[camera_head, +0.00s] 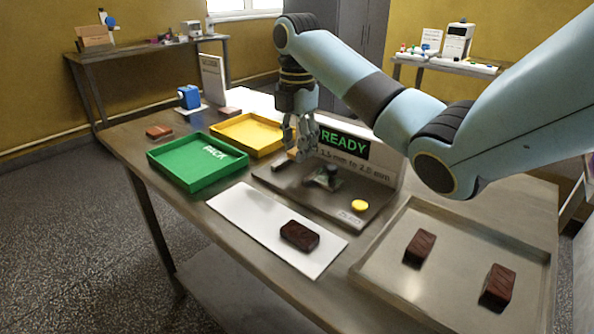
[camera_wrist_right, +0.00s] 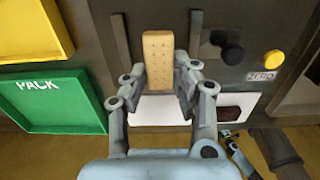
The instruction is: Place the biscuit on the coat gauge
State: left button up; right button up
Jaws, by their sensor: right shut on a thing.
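My right gripper (camera_head: 298,150) is shut on a tan biscuit (camera_wrist_right: 158,65) with small holes in its face. In the right wrist view, the biscuit is upright in the picture between the two fingers (camera_wrist_right: 160,88). The coat gauge (camera_head: 338,207) is a grey plate with a READY display (camera_head: 345,141), a dark post (camera_head: 329,177) and a yellow button (camera_head: 360,205). The gripper is over the gauge's back left part in the head view. The gauge plate (camera_wrist_right: 222,85) is behind the biscuit in the wrist view; whether they touch cannot be told.
A green PACK tray (camera_head: 198,178) and a yellow tray (camera_head: 252,146) stand left of the gauge. A white mat (camera_head: 250,212) in front bears a dark coated biscuit (camera_head: 299,235). A metal tray (camera_head: 455,262) at right holds two more. A blue device (camera_head: 189,97) stands behind.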

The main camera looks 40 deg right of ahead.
aim_at(297, 174)
jog(key=shift+f, duration=0.25)
notch_tip(297, 174, down, 4)
jog(key=shift+r, duration=0.25)
pick_arm(q)
jog(key=shift+s, duration=0.3)
pick_arm(e)
jog(key=shift+f, duration=0.15)
jog(key=o, duration=0.6)
